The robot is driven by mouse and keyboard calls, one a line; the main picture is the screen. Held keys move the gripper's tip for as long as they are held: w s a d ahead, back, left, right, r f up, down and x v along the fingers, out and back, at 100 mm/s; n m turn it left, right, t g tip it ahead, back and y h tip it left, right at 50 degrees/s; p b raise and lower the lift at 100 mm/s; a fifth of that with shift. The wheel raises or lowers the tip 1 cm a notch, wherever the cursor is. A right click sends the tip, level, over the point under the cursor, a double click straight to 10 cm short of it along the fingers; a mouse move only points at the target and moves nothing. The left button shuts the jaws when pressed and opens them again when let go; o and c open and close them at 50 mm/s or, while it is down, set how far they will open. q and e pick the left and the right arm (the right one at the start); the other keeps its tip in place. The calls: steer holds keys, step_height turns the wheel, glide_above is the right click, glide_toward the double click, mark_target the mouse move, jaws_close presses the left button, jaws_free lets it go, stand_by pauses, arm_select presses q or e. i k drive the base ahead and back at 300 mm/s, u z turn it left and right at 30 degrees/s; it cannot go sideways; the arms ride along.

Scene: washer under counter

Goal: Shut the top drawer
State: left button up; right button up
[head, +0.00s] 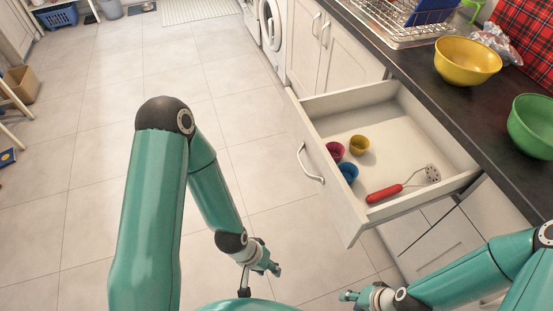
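The top drawer (345,208) is pulled out from under the dark counter, its white front and metal handle (310,165) facing left. Inside it lie a pink cup (335,150), a yellow cup (359,145), a blue cup (348,171) and a red-handled slotted utensil (385,193). My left gripper (276,270) is over the floor in front of and below the drawer, apart from it. My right gripper (346,296) is at the bottom of the view, below the drawer's near corner, touching nothing visible. The fingers of both are too small to judge.
The counter (440,105) holds a yellow bowl (467,62), a green bowl (535,125) and a dish rack (400,22). A washer (271,22) stands at the back. The tiled floor (90,180) left of the drawer is clear; a cardboard box (22,85) stands far left.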

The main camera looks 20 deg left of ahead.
mark_target(403, 137)
steer(key=z, duration=1)
steer(key=i, duration=0.2)
steer(key=u, duration=1.95)
steer(key=k, duration=0.4)
steer(key=z, duration=0.6)
steer(key=i, duration=0.55)
steer(key=z, duration=0.2)
